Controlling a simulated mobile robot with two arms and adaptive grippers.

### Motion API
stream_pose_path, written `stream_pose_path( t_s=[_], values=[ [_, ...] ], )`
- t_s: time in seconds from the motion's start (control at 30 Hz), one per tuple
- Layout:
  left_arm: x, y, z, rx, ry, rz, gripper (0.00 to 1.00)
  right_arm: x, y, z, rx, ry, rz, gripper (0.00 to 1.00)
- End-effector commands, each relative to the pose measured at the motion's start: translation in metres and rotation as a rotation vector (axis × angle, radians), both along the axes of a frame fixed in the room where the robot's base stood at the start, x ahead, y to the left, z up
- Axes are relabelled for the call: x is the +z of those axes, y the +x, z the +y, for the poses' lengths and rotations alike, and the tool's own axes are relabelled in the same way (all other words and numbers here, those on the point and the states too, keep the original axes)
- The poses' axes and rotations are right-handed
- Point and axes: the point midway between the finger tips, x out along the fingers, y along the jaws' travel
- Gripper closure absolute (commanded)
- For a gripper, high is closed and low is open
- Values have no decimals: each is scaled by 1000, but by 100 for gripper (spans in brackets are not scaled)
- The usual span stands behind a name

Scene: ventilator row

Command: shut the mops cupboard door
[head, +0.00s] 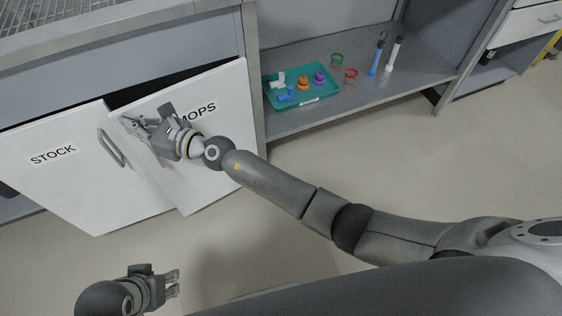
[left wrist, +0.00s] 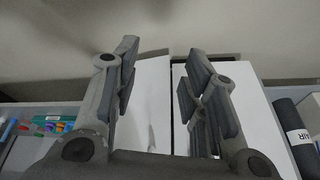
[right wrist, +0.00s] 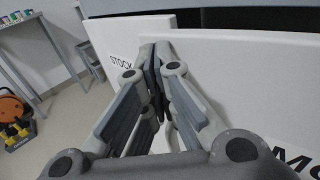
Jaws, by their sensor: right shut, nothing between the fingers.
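The white mops door (head: 207,182) stands partly open. Its left edge is out from the cabinet, and a dark gap (head: 170,80) shows above it. In the right wrist view the door (right wrist: 250,85) fills the right side. My right gripper (head: 130,122) is shut and empty in front of the door's upper left part; its fingertips (right wrist: 158,50) are close to the door edge, contact unclear. The mops handle is not clearly visible behind the gripper. My left gripper (head: 174,282) is low at the front, away from the door. Its fingers stand apart in the left wrist view (left wrist: 163,75).
The white stock door (head: 65,180) with a grey handle (head: 112,148) is left of the mops door. Right of it, an open shelf holds a teal tray (head: 325,97) with small parts. The floor (head: 350,170) before the cupboards is bare.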

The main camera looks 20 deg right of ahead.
Motion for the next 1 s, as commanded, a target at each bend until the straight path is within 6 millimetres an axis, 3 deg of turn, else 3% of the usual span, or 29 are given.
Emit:
stream_pose_path(
  t_s=[0.13, 0.3, 0.6, 1.0],
  values=[
    [-8, 10, -3, -3, -9, -42, 60, -2, 12, 5, 0, -1, -2, 100],
    [7, 58, -18, -22, -54, -263, 60, -2, 25, 9, 0, -1, -1, 100],
    [40, 111, -36, -43, -118, -557, 60, -1, 43, 14, 0, 0, 0, 100],
    [66, 134, -46, -55, -156, -725, 60, 1, 55, 17, -3, 2, -2, 100]
  ],
)
